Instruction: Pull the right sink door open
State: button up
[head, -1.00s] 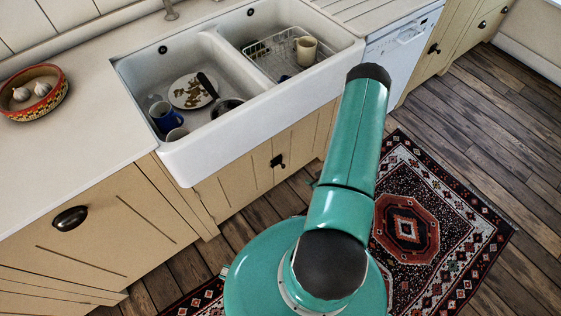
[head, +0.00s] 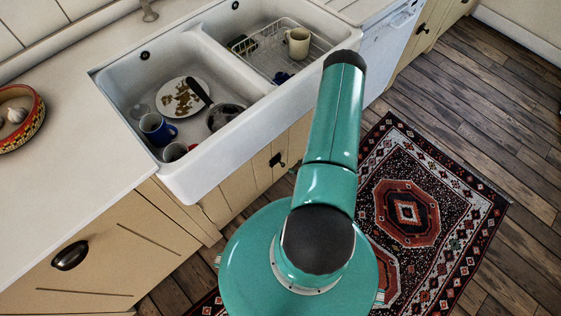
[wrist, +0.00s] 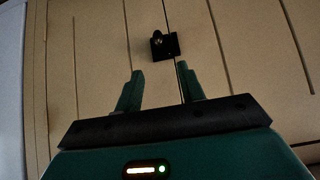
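The cream sink doors stand shut below the white sink. In the wrist view, the right sink door (wrist: 235,50) lies right of a dark vertical seam and the left sink door (wrist: 95,45) lies left of it. Dark handle hardware (wrist: 165,45) sits at the seam; I cannot tell clearly which part belongs to which door. It also shows in the head view (head: 278,160). My gripper (wrist: 160,82) is open and empty, its two fingers pointing at the doors below the handles, apart from them. In the head view my arm hides the gripper and part of the right door.
The white double sink (head: 185,180) juts out above the doors and holds dishes. A white dishwasher (head: 385,50) stands to the right, a drawer cabinet (head: 120,245) to the left. A patterned rug (head: 450,215) lies on the wood floor, which is otherwise clear at right.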

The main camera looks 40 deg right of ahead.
aim_at(284, 163)
jog(key=x, duration=1.2)
jog(key=shift+w+d+f, duration=0.1)
jog(key=shift+f, duration=0.25)
grip_shut()
